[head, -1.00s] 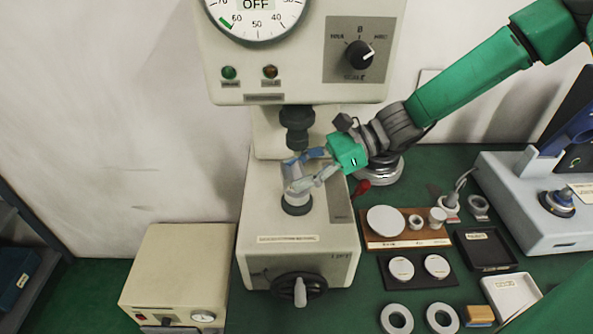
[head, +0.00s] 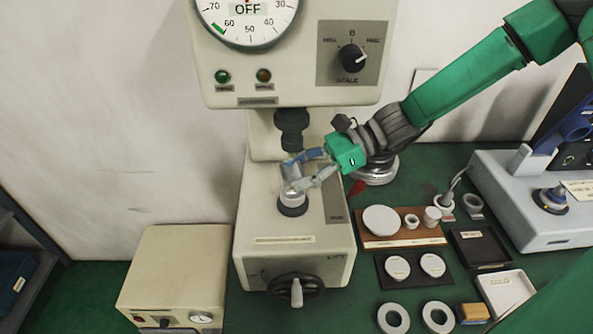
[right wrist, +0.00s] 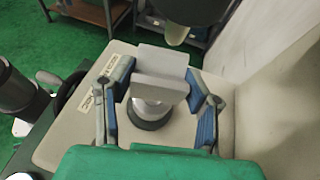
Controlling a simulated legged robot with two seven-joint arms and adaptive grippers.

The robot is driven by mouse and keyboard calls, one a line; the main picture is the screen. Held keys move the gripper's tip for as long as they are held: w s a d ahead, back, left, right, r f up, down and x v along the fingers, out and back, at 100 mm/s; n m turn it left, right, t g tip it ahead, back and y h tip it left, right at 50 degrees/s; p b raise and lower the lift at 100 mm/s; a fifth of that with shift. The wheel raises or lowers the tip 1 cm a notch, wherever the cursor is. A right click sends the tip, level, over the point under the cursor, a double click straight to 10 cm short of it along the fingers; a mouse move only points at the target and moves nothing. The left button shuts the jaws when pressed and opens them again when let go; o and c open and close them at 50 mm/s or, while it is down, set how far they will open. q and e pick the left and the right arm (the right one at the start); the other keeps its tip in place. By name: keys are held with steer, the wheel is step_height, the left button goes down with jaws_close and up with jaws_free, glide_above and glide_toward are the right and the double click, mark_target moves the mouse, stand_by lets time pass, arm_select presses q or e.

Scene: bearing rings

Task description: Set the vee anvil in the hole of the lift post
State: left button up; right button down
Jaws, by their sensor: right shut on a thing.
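The vee anvil (head: 290,184) is a pale grey piece, held upright over the lift post (head: 292,207), whose dark round collar shows on the machine's base. In the right wrist view, the anvil's block (right wrist: 160,68) is between the fingers, with a pale round part below it inside the dark collar (right wrist: 150,118). My right gripper (head: 306,170) is shut on the anvil, one finger on each side. The block hides the hole, so I cannot tell whether the stem is fully in it. My left gripper is not in view.
The dark spindle (head: 292,128) of the tester hangs just above the anvil. A handwheel (head: 296,288) is on the base front. To the right are a wooden board (head: 402,241) with discs and rings, a black tray (head: 482,248) and a white tray (head: 507,291).

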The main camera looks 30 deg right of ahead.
steer(key=shift+r, duration=0.1)
stand_by(0.5)
steer(key=shift+f+b, duration=0.7)
steer(key=shift+f, duration=0.65)
steer(key=c, duration=0.8)
jaws_free()
steer(key=shift+o, duration=0.2)
steer(key=shift+d, duration=0.1)
steer(key=v, duration=1.2)
steer(key=shift+f, duration=0.15)
